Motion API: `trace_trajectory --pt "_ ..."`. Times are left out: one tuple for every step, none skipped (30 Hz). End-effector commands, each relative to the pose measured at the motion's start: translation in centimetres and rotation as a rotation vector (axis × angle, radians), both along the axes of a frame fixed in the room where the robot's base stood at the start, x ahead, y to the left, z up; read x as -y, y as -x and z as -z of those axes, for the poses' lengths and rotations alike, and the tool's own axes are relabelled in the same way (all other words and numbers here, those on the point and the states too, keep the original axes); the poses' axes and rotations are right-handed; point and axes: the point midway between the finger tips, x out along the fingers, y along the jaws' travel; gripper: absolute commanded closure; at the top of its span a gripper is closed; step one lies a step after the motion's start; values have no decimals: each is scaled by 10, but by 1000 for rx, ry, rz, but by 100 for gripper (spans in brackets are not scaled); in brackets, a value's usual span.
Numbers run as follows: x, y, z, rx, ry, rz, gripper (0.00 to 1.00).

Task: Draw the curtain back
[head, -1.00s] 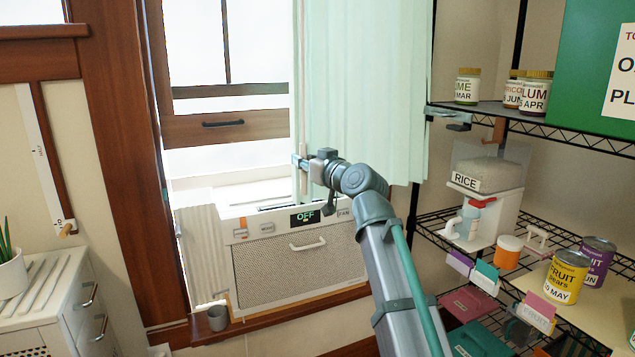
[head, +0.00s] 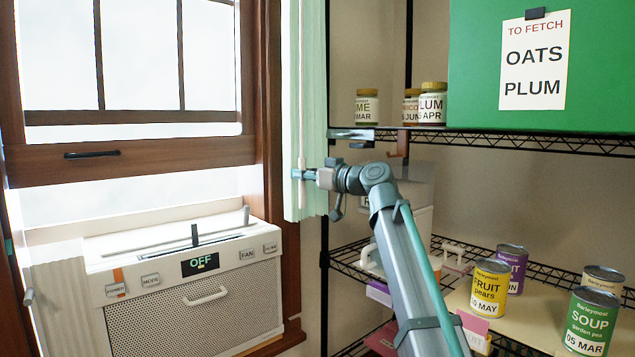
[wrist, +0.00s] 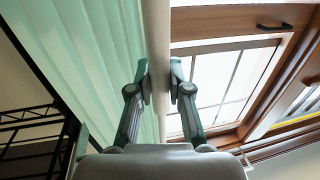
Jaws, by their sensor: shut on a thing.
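The pale green curtain (head: 310,120) hangs bunched in a narrow strip at the right side of the window in the head view. In the wrist view the curtain (wrist: 85,55) fills the upper left. A pale wand (head: 301,95) hangs along the curtain's left edge; in the wrist view the wand (wrist: 160,50) runs between my fingers. My gripper (head: 303,174) is shut on the wand near its lower end, with a finger on each side in the wrist view (wrist: 159,88). The window (head: 125,75) behind is largely uncovered.
A window air conditioner (head: 190,290) sits below the raised sash, its display reading OFF. Right of the curtain, a black wire shelf (head: 500,137) holds jars (head: 432,103) and a green box (head: 545,60). Cans (head: 489,287) stand on a lower shelf, close to my arm.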

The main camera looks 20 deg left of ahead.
Motion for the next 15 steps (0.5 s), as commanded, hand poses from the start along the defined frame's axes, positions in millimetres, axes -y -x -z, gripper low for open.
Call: trace_trajectory --pt "-4 -1 1 -1 2 -6 100" --pt "-5 -1 1 -1 2 -9 100" --pt "-6 -1 1 -1 2 -12 100" --pt "-7 -1 1 0 2 -13 100" --pt "-7 -1 1 0 2 -14 100" --pt "-7 -1 1 0 2 -14 100" --pt "-7 -1 1 0 2 -14 100" --pt "-7 -1 1 0 2 -14 100" --pt "-7 -1 1 0 2 -13 100" --pt "-7 -2 1 0 2 -13 100" --pt "-7 -2 1 0 2 -12 100" --pt "-7 -2 0 1 3 -12 100" --pt "-7 -2 0 2 2 -11 100" --pt "-7 -2 0 2 2 -11 100" --pt "-7 -2 0 2 2 -10 80"
